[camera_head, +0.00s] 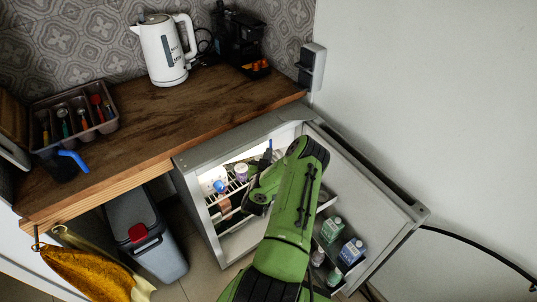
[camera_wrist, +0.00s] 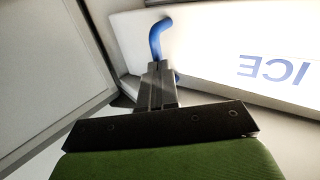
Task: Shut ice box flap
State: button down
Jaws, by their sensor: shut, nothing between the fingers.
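The ice box flap (camera_wrist: 225,60) is a white, brightly lit panel in the wrist view, with blue "ICE" lettering that appears upside down. A curved blue handle (camera_wrist: 157,38) stands out at its left part. My gripper (camera_wrist: 158,72) is shut and empty, with its dark fingertips right at the handle. The fingers overlap the handle's lower part, and I cannot tell whether they touch it. In the head view my green arm reaches into the open fridge (camera_head: 192,200) and hides most of the ice box area, so the flap's angle is unclear.
The fridge door (camera_head: 375,185) stands open to the right, with bottles (camera_head: 350,252) in its rack. Items stand on the wire shelf (camera_head: 212,200) inside. The wooden counter (camera_head: 150,125) above holds a white kettle (camera_head: 165,50) and a cutlery tray (camera_head: 105,127). A grey bin (camera_head: 160,265) stands left.

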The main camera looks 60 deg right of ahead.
aim_at(266, 144)
jog(key=shift+n+t, duration=0.5)
jog(key=shift+t, duration=0.2)
jog(key=w+d+b, duration=0.1)
jog(key=w+d, duration=0.1)
jog(key=d, duration=0.1)
jog(key=w+d+b, duration=0.1)
jog(key=shift+d+b, duration=0.15)
jog(key=shift+b, duration=0.15)
jog(key=shift+r, duration=0.1)
